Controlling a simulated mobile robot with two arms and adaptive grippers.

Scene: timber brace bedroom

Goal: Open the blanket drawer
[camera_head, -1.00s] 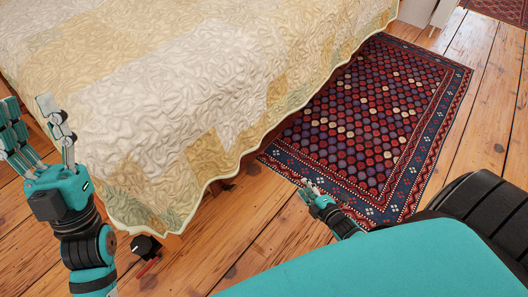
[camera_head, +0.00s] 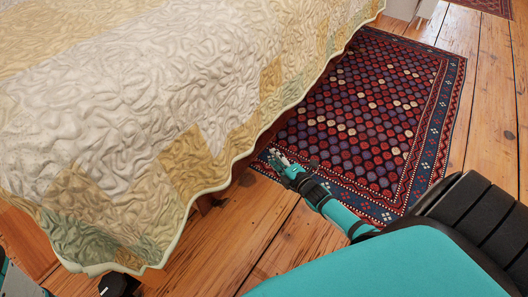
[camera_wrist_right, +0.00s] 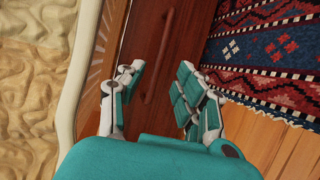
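The blanket drawer's reddish-brown wooden front (camera_wrist_right: 143,25) shows in the right wrist view, beneath the hanging quilt. A long bar handle (camera_wrist_right: 158,50) of similar colour runs along it. My right gripper (camera_wrist_right: 157,92) is open, its two fingers spread on either side of the handle's line; the handle appears beyond the fingertips, and I see no contact. In the head view my right gripper (camera_head: 279,160) is low beside the bed, at the rug's near-left corner; the quilt hides most of the drawer there. Only a teal and dark part of my left arm shows at the lower-left edge.
The bed's patterned quilt (camera_head: 130,110) overhangs its side. A red and blue rug (camera_head: 375,120) lies on the plank floor (camera_head: 265,225) alongside. The floor beside the bed is otherwise clear.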

